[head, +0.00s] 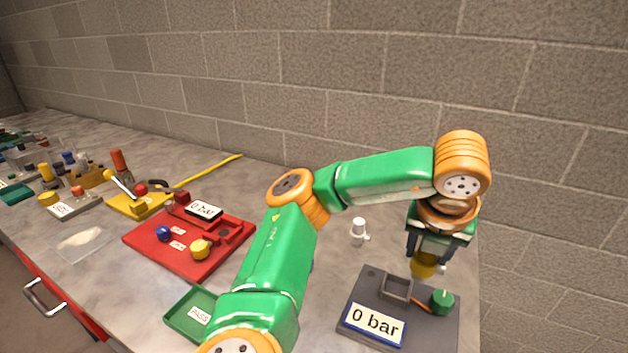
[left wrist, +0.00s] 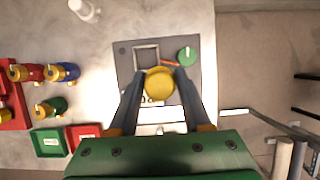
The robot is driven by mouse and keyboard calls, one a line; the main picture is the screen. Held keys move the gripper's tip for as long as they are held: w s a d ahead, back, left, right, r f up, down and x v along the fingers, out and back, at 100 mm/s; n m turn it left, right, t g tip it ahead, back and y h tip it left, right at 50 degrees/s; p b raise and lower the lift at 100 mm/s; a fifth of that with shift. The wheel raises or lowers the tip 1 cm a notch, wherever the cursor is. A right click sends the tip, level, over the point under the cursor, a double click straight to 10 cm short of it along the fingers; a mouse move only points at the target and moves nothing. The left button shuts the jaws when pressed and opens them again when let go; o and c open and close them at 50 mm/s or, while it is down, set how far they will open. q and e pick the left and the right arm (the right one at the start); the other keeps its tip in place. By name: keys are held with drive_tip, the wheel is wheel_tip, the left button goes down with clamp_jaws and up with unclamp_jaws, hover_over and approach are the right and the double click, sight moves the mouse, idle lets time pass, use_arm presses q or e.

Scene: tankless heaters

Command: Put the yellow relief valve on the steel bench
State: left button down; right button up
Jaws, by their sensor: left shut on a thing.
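The yellow relief valve (head: 424,266) is between the fingers of my left gripper (head: 428,254), which is shut on it. In the left wrist view its round yellow top (left wrist: 158,86) shows between the two fingertips; its lower part is hidden. The steel bench (head: 365,290) appears to be the dark grey block with a "0 bar" display, a square socket and a green knob. It also shows in the left wrist view (left wrist: 124,72). The valve is over the back part of this block in the head view; I cannot tell whether it touches. My right gripper is not in view.
A small white fitting (head: 358,232) stands behind the grey block. A red bench (head: 165,258) with blue and yellow knobs and a green tray (head: 180,317) lie to the left. Several coloured valves (left wrist: 62,72) show left in the wrist view. The worktop ends just right of the block.

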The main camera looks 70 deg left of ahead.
use_arm(q)
drive_tip(key=w+a+f+b, duration=0.1)
drive_tip(key=w+a+f, duration=0.3)
drive_tip(key=a, duration=0.1)
drive_tip(key=w+a+f+b, duration=0.1)
drive_tip(key=w+a+f, duration=0.4)
drive_tip(key=shift+w+f+b, duration=0.1)
drive_tip(key=shift+f+b, duration=0.15)
drive_tip(key=shift+b, duration=0.05)
wheel_tip(320, 180, down, 3)
drive_tip(key=shift+w+a+f, duration=0.1)
drive_tip(key=shift+f, duration=0.25)
drive_tip(key=shift+c, duration=1.7)
unclamp_jaws()
drive_tip(key=shift+f, duration=0.1)
